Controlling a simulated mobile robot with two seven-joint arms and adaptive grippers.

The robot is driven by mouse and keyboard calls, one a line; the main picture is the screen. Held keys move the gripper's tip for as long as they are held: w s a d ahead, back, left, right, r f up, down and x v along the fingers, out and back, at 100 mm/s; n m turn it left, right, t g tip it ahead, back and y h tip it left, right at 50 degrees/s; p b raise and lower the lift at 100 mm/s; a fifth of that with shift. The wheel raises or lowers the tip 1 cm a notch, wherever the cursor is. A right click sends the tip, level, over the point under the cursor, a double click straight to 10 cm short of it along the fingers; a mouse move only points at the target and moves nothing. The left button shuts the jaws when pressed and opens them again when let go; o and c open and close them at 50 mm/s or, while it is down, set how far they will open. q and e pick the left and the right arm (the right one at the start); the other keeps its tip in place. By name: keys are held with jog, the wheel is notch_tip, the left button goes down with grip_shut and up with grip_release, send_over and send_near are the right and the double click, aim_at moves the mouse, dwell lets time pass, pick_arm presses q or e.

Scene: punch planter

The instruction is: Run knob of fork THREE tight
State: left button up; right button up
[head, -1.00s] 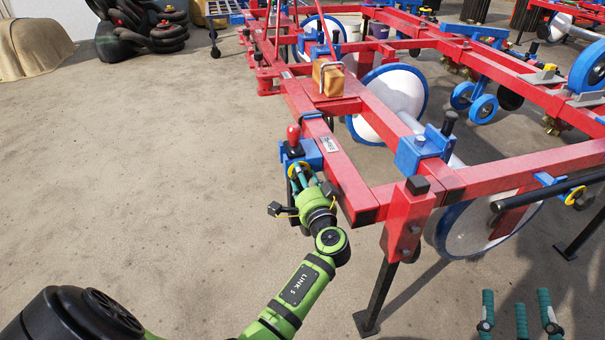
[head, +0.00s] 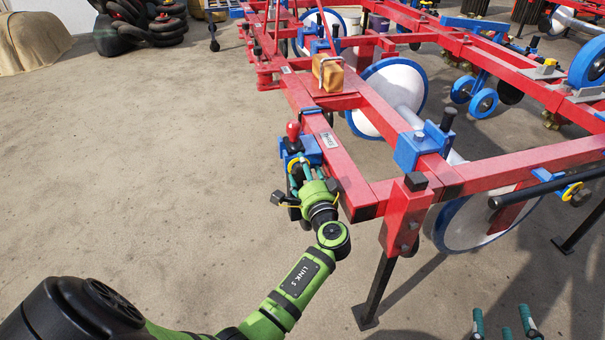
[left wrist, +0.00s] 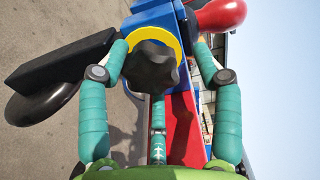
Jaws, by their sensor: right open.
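A black star-shaped knob (left wrist: 152,68) stands in front of a yellow ring (left wrist: 158,32) on a blue block (left wrist: 150,14) in the left wrist view. In the head view the same blue block (head: 312,150) sits on the red frame's near-left beam, with a red-topped handle (head: 293,130) beside it. My left gripper (head: 296,170) is at this block; its teal fingers (left wrist: 160,60) are around the knob, with a gap visible on the right. A third finger is below, partly hidden by the knob. My right gripper (head: 505,322) is open and empty at the bottom right edge. No fork label is readable.
The red planter frame (head: 340,168) fills the middle and right, with blue-rimmed white discs (head: 395,92) and a black leg (head: 375,295). A wooden block (head: 328,75) sits on the frame. The concrete floor (head: 130,160) at left is clear.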

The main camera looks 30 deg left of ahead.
pick_arm(q)
jog(key=shift+s+f, duration=0.1)
jog(key=shift+f, duration=0.05)
jog(key=v, duration=1.2)
jog(key=shift+r, duration=0.2)
